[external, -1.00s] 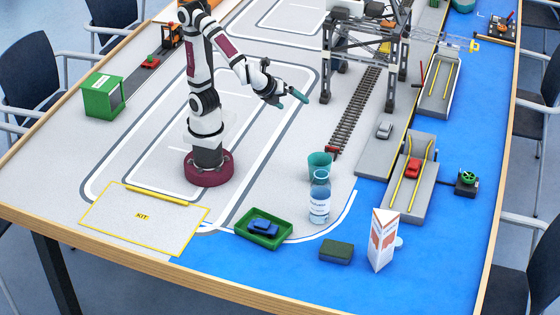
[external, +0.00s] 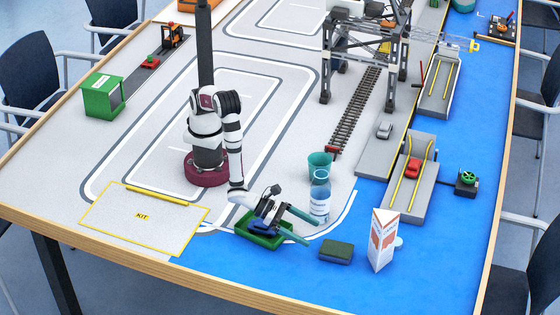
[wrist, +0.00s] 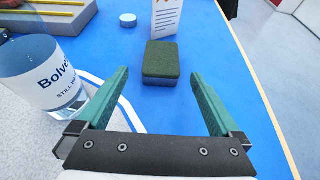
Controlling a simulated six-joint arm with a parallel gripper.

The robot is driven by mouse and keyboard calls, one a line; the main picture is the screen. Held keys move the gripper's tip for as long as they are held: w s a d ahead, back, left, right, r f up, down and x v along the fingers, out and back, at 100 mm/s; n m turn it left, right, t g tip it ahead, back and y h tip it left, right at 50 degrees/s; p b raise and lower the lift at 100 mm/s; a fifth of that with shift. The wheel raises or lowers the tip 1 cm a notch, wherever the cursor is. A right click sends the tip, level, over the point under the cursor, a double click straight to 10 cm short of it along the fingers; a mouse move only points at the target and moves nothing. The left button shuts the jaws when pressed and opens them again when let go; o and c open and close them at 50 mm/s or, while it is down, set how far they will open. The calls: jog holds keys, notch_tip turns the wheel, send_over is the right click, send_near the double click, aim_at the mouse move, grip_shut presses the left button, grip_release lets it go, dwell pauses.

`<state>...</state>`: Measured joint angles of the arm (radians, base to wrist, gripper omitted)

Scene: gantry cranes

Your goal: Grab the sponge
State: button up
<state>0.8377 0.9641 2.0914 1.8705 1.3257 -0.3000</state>
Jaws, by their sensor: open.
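The sponge (external: 336,251) is a small block with a dark green top and a blue-grey lower part. It lies flat on the blue area of the table. In the wrist view the sponge (wrist: 160,62) is ahead of my fingertips, roughly midway between their lines. My gripper (external: 312,232) is low over the green tray, to the left of the sponge, with its fingers pointing toward it. In the wrist view my gripper (wrist: 160,75) has its two teal fingers wide apart with nothing between them.
A water bottle (external: 320,200) stands close beside one finger, with a teal cup (external: 319,165) behind it. The green tray (external: 242,232) is under my gripper.

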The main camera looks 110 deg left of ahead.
aim_at(334, 247)
jog(key=x, duration=1)
jog(key=shift+w+d+f, duration=0.15)
jog(key=shift+d+f, duration=0.05)
jog(key=shift+f, duration=0.2)
jog(key=c, duration=1.1)
jog(key=shift+c, duration=0.2)
